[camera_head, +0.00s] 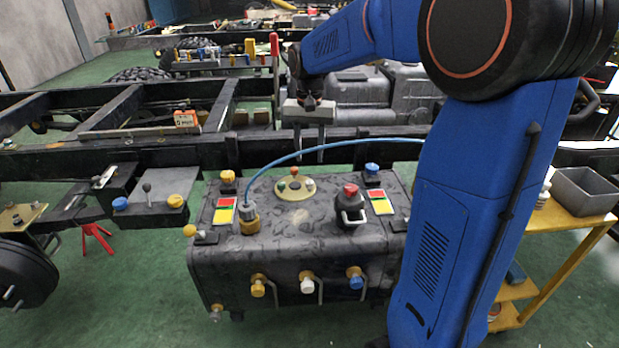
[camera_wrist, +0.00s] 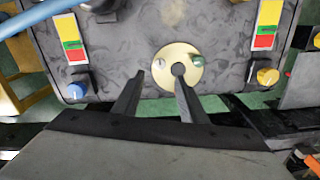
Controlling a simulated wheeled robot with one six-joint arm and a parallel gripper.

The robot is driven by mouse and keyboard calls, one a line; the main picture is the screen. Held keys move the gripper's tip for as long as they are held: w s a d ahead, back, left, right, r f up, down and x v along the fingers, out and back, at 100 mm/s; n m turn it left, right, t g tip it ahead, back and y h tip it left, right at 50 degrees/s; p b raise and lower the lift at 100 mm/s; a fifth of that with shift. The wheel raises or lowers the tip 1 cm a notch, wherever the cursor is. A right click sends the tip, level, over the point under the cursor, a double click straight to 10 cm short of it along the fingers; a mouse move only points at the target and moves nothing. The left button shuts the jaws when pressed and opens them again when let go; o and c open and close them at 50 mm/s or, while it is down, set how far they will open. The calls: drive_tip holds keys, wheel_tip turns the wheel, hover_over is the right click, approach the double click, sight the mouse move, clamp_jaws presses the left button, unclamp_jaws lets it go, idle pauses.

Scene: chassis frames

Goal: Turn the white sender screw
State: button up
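A brass sender disc (camera_head: 291,195) sits on top of the dark tank (camera_head: 330,222), near its back edge. The white sender screw (camera_head: 310,184) is on the disc's right side in the head view and on its left side in the wrist view (camera_wrist: 159,63). A green screw (camera_head: 281,185) and an orange-red screw (camera_head: 294,171) share the disc. My gripper (camera_head: 309,158) points down above and behind the disc, open and empty. In the wrist view, the white screw shows between the fingertips (camera_wrist: 157,74), apart from both. The right fingertip overlaps the disc and hides its near part.
A blue hose arcs over the tank from a grey fitting (camera_head: 247,209) on the left. A red-topped cap (camera_head: 350,205) stands on the right. Blue (camera_head: 371,169) and yellow (camera_head: 228,177) knobs stand along the back edge. A dark chassis rail (camera_head: 150,156) runs behind.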

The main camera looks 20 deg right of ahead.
sight(310, 181)
wheel_tip(310, 181, down, 9)
drive_tip(key=shift+f, duration=0.1)
idle(0.3)
clamp_jaws()
